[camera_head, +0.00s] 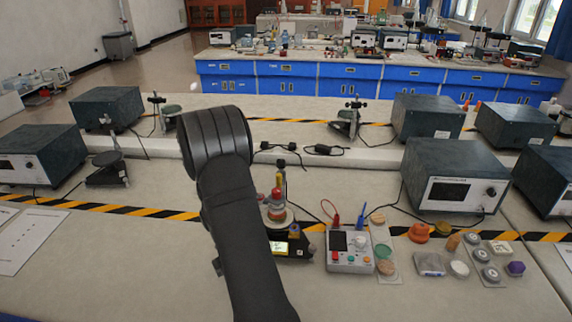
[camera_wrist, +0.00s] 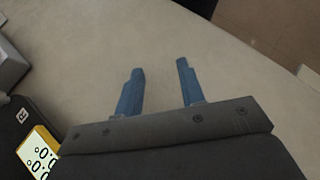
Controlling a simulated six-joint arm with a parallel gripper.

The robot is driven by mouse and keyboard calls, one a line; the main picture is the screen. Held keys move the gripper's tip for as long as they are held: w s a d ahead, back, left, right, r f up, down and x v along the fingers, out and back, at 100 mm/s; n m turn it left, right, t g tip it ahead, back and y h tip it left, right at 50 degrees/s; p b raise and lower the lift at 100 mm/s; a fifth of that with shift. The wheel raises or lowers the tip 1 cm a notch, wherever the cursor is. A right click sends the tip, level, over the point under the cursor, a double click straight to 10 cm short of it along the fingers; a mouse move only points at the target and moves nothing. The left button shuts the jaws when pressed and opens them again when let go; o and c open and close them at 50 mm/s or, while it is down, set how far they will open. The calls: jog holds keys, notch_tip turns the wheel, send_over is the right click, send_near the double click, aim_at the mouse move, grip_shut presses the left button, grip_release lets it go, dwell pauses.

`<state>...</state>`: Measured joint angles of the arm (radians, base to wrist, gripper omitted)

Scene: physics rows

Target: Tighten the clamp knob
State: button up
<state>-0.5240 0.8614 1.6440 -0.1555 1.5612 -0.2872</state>
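My gripper (camera_wrist: 160,84) shows in the wrist view as two blue fingers spread apart, with only bare bench between them. It is open and empty. In the head view my dark arm hides the gripper. A small apparatus (camera_head: 277,205) with red and yellow parts on a dark base stands just right of my arm, partly hidden by it. The base has a lit yellow display (camera_head: 281,248). A yellow display panel (camera_wrist: 38,152) on a black body also shows at the lower left of the wrist view. I cannot tell which part is the clamp knob.
A grey meter box (camera_head: 350,250) with red and blue leads stands right of the apparatus. Further right are an orange knob-like piece (camera_head: 419,232), a purple piece (camera_head: 516,268) and small discs. Dark instrument boxes (camera_head: 455,175) stand behind.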

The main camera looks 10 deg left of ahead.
jog(key=w+n+t+h, duration=0.1)
jog(key=w, duration=0.1)
jog(key=w+a+n+t+h, duration=0.1)
jog(key=w+t, duration=0.1)
jog(key=w+r+n+t+h, duration=0.1)
jog(key=w, duration=0.1)
jog(key=shift+w+a+n+t, duration=0.3)
jog(key=shift+w+a, duration=0.05)
jog(key=shift+w, duration=0.05)
jog(key=w+a+r+n+t, duration=0.1)
jog(key=w, duration=0.1)
jog(key=w+a+n+t+h, duration=0.1)
jog(key=w+t, duration=0.1)
jog(key=w, duration=0.1)
jog(key=w+r+n+t+h, duration=0.1)
jog(key=w, duration=0.1)
jog(key=shift+w+a+r, duration=0.15)
jog(key=shift+a+r, duration=0.2)
jog(key=shift+a, duration=0.05)
jog(key=w+a+r+n+t+h, duration=0.25)
jog(key=w+r+t, duration=0.2)
jog(key=w, duration=0.25)
jog(key=n+t+h, duration=0.2)
jog(key=n+t, duration=0.1)
jog(key=n, duration=0.1)
send_near(281, 164)
jog(key=w+x, duration=0.1)
jog(key=x, duration=1.1)
jog(key=shift+w+a+f, duration=0.2)
jog(key=shift+f, duration=0.4)
